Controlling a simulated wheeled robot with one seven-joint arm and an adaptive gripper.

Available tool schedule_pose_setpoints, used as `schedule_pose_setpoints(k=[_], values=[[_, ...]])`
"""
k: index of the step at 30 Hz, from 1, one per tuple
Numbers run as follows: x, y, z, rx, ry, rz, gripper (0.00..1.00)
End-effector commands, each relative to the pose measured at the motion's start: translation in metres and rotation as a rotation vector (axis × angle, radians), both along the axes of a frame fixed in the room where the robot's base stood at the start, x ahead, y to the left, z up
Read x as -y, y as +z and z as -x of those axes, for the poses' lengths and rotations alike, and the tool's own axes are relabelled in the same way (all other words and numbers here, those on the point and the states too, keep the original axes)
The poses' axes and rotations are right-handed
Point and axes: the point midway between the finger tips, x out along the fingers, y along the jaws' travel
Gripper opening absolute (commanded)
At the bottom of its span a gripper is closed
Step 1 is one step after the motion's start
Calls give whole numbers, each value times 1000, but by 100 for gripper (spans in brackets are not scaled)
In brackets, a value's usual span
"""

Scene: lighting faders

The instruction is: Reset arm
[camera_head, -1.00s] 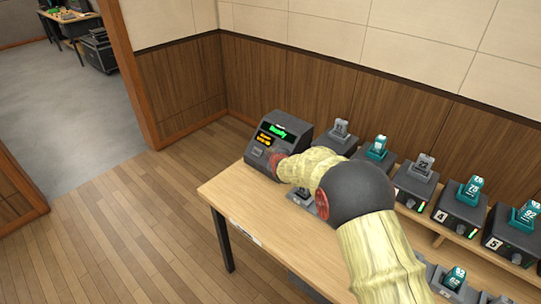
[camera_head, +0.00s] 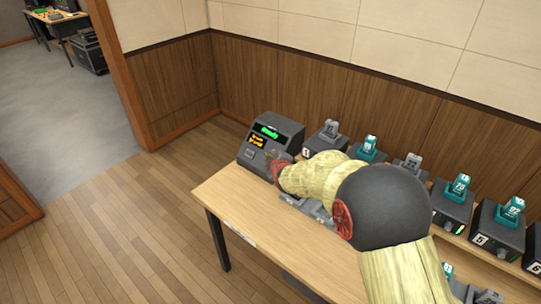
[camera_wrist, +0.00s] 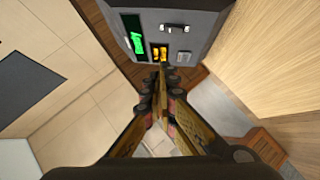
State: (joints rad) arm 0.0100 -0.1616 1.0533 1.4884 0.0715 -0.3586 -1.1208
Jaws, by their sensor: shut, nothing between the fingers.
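My gripper shows in the wrist view (camera_wrist: 162,68) with its two fingers together at the tips and nothing between them. Its fingertips appear just in front of a dark console (camera_wrist: 200,22) with a green and an orange display; whether they touch it I cannot tell. In the head view the same console (camera_head: 247,152) stands at the left end of the wooden table (camera_head: 222,196).
Fader boxes with grey or teal knobs line the back of the table, such as the teal one numbered 73 (camera_head: 459,186). More low units sit in front, partly hidden by my arm. A wood-panelled wall (camera_head: 300,85) is close behind. Open floor (camera_head: 130,220) lies left.

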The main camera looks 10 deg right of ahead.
Motion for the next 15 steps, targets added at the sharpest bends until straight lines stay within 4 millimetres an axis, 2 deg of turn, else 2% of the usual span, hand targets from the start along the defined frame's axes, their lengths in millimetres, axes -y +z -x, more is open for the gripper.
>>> schedule_pose_setpoints(k=[10,13,15], values=[[0,-2,1,-7,-18,-38,0],[-2,-21,11,-82,-63,-131,0],[-3,-48,30,-171,-103,-196,0]])
